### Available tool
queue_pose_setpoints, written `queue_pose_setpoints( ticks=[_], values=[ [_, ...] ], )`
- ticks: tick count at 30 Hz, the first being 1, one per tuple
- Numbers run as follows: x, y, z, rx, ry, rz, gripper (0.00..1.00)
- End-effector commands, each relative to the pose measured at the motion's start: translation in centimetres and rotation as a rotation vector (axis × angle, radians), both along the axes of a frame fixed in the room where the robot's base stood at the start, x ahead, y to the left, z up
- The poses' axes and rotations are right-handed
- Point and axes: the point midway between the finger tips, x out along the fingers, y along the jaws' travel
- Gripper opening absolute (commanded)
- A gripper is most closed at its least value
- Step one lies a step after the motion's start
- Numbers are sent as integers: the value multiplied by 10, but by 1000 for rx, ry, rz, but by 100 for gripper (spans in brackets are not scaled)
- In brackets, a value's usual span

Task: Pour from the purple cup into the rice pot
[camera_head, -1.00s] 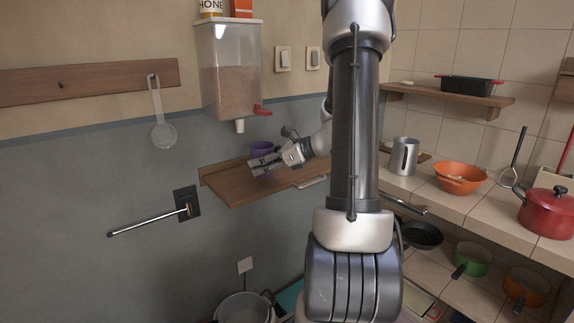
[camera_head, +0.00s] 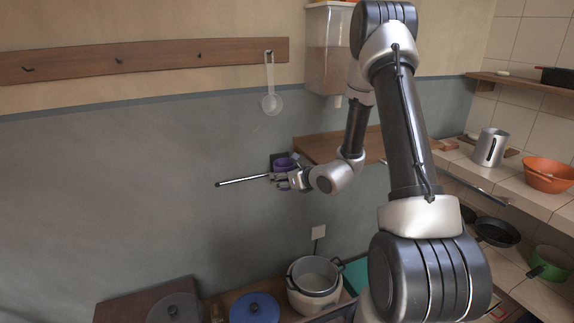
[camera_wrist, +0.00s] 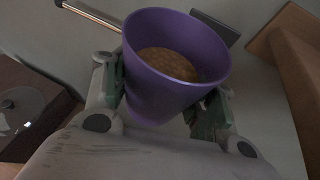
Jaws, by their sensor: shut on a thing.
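The purple cup (camera_wrist: 152,97) is between the fingers of my gripper (camera_wrist: 165,105) in the wrist view. It holds brown grains and looks roughly upright. In the head view my gripper (camera_head: 288,178) is shut on the purple cup (camera_head: 286,163), in front of the grey wall and left of the wooden shelf. A pot with a pale inside (camera_head: 314,274) stands low, below the gripper; it may be the rice pot, but I cannot tell for certain. Its inside looks empty from here.
A metal bar (camera_head: 243,181) sticks out from the wall close to the cup. A wooden shelf (camera_head: 325,147) is to the right, under the grain dispenser (camera_head: 328,60). A blue lid (camera_head: 254,308) and a dark lid (camera_head: 176,308) lie at the lower left.

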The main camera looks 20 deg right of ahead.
Motion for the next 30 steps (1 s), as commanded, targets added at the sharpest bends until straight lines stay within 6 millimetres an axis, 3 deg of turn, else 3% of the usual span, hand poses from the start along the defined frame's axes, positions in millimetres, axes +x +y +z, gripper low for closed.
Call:
queue_pose_setpoints(
  ticks=[8,13,21,25,30],
  values=[
    [6,-6,-109,4,11,-55,20],
    [-5,-9,-188,4,11,-107,20],
    [-54,-8,-308,3,11,-196,20],
    [-82,-5,-351,3,9,-229,20],
    [-109,-2,-385,4,6,-256,20]
  ],
)
